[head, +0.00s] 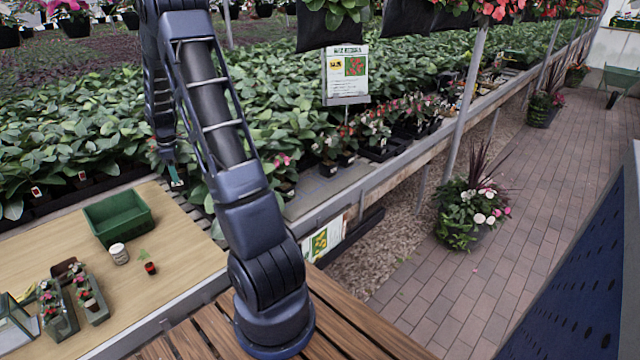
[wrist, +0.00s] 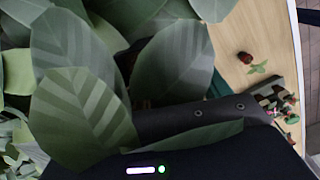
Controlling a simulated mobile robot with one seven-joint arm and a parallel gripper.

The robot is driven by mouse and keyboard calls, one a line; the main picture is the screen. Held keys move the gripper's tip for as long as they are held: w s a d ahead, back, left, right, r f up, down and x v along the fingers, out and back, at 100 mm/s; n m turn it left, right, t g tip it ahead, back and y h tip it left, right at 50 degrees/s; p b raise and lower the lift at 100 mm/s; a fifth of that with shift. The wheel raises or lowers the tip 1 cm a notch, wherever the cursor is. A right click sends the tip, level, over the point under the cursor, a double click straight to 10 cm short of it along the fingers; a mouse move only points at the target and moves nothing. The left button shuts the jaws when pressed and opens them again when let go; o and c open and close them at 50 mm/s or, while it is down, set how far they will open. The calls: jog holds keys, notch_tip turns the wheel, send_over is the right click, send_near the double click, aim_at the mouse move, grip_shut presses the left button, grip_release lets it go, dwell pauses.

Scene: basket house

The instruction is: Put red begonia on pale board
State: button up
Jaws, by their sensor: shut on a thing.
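My gripper (head: 168,158) hangs over the leafy plants behind the pale board (head: 185,240). In the wrist view its dark bar (wrist: 190,118) is partly covered by large green leaves (wrist: 75,105), and the fingertips are hidden. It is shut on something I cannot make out. A small teal piece (head: 176,177) shows at its lower end; I cannot tell what it is. Small plants with red and pink flowers (head: 50,297) stand in grey trays at the board's left front. Other small flowering pots (head: 330,150) stand on the bench edge. I cannot tell which is the red begonia.
A sign (head: 346,75) stands among the plants.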

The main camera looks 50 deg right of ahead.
jog(key=d+f+m, duration=0.3)
jog(key=d, duration=0.9)
jog(key=m, duration=0.9)
send_over(308, 185)
notch_tip(308, 185, down, 8)
jog(key=r, duration=0.1)
jog(key=shift+a+f, duration=0.1)
jog(key=shift+f, duration=3.55)
jog(key=shift+f, duration=0.15)
jog(key=o, duration=1)
jog(key=shift+o, duration=0.6)
